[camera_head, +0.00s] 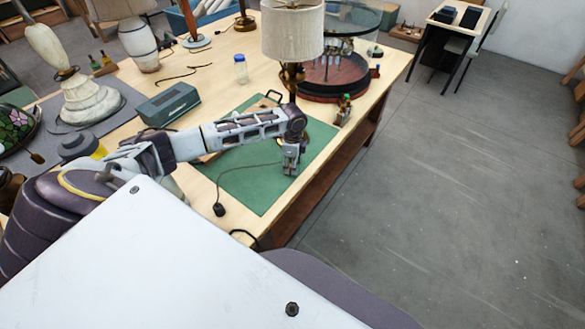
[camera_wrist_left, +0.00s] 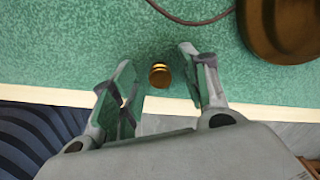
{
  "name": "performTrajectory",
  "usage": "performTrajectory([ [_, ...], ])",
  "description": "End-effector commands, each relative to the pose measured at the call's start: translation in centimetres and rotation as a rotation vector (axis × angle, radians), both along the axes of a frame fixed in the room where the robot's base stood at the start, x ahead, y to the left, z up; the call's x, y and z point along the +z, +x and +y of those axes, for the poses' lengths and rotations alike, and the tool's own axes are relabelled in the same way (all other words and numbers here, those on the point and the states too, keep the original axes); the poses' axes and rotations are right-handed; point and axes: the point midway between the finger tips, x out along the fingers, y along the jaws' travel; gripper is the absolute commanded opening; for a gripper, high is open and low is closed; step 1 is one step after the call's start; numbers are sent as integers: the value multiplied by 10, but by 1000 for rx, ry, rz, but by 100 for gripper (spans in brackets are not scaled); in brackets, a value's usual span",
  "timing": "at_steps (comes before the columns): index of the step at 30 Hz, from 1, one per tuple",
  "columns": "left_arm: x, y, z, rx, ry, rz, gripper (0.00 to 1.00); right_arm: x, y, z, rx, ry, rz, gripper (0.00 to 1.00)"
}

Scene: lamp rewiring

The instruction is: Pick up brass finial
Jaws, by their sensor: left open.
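The brass finial (camera_wrist_left: 159,75) is a small round gold-brown piece on the green mat (camera_wrist_left: 60,50), near the mat's front edge. In the wrist view it lies between the two fingers of my left gripper (camera_wrist_left: 157,62), with a gap on each side. The left gripper is open and holds nothing. In the head view the left gripper (camera_head: 291,166) points down over the green mat (camera_head: 245,190), and I cannot make out the finial there. My right gripper is not in view.
A lamp with a pale shade (camera_head: 292,36) stands behind the gripper; a dark round base (camera_wrist_left: 285,25) is close by in the wrist view. A cord (camera_head: 235,168) crosses the mat. A grey-green box (camera_head: 168,104) and a small jar (camera_head: 241,69) stand farther back.

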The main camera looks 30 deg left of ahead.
Motion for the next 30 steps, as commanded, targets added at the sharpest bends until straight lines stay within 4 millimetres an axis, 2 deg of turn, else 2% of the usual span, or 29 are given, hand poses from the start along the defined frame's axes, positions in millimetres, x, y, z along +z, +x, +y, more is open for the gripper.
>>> performTrajectory([
  [11,1,0,0,0,0,0,46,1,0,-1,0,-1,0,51],
  [20,1,0,0,0,0,0,7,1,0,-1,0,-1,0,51],
  [30,1,0,0,0,0,0,5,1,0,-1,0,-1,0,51],
])
